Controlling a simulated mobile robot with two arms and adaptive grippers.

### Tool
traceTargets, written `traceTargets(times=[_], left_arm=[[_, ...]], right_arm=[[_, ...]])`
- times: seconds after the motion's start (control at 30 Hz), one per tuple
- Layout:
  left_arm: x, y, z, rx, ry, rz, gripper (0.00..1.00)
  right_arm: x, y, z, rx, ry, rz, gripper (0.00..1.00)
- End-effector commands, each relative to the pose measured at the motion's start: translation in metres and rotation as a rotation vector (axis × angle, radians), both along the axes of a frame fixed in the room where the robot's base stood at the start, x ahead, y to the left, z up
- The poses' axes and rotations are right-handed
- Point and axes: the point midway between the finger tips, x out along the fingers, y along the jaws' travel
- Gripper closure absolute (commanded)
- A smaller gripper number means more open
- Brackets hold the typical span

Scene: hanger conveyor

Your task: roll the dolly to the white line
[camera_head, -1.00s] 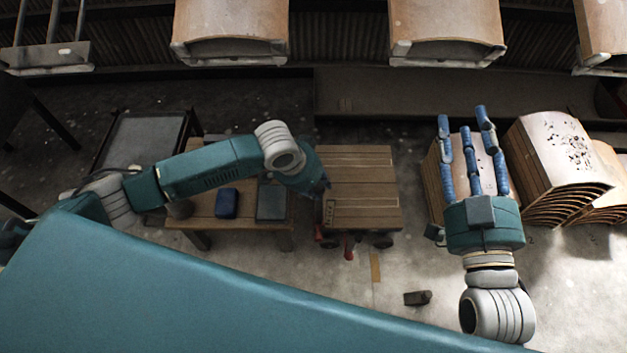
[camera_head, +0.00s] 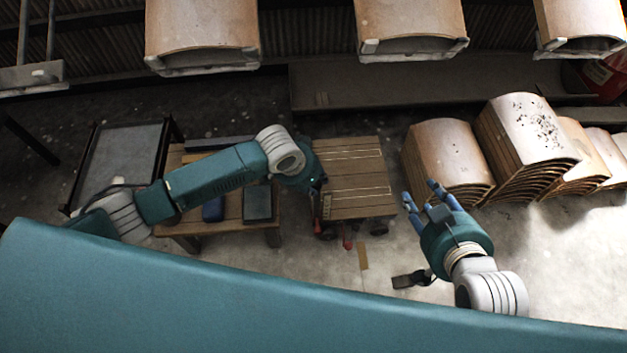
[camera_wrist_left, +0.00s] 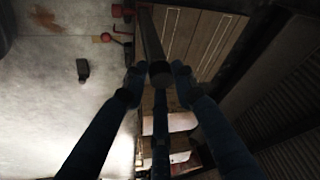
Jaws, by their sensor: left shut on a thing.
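The dolly (camera_head: 352,178) is a low wooden plank platform on dark wheels, right of a wooden bench in the head view. Its planks also show in the left wrist view (camera_wrist_left: 202,45). My left gripper (camera_head: 318,183) is at the dolly's left edge. In the left wrist view its fingers (camera_wrist_left: 158,75) are closed around a dark bar handle (camera_wrist_left: 151,38) beside the deck. My right gripper (camera_head: 424,195) is empty above the floor right of the dolly, its blue fingers spread. No white line is clear on the floor; thin pale lines cross the dolly's deck.
Stacked curved panels (camera_head: 447,155) stand right of the dolly. A dark block (camera_head: 405,281) and a tan strip (camera_head: 363,257) lie on the floor in front. Panels hang overhead.

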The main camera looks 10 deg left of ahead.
Motion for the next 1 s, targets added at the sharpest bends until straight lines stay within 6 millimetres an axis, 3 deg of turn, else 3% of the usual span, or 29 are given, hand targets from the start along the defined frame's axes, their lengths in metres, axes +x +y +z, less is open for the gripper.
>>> traceTargets(times=[0.03, 0.1, 0.57, 1.0], left_arm=[[0.01, 0.002, 0.007, -0.002, -0.025, 0.003, 0.72], [0.01, 0.002, 0.007, -0.002, -0.025, 0.003, 0.58], [0.002, 0.003, 0.009, 0.0, -0.011, 0.002, 0.57], [-0.023, 0.021, 0.088, -0.001, -0.016, 0.0, 0.57]], right_arm=[[0.0, 0.0, 0.0, 0.0, 0.0, 0.0, 0.61], [0.0, 0.0, 0.0, 0.0, -0.001, 0.0, 0.61], [0.0, 0.001, 0.0, 0.001, -0.002, 0.001, 0.61], [0.0, 0.0, 0.0, 0.001, -0.002, 0.001, 0.61]])
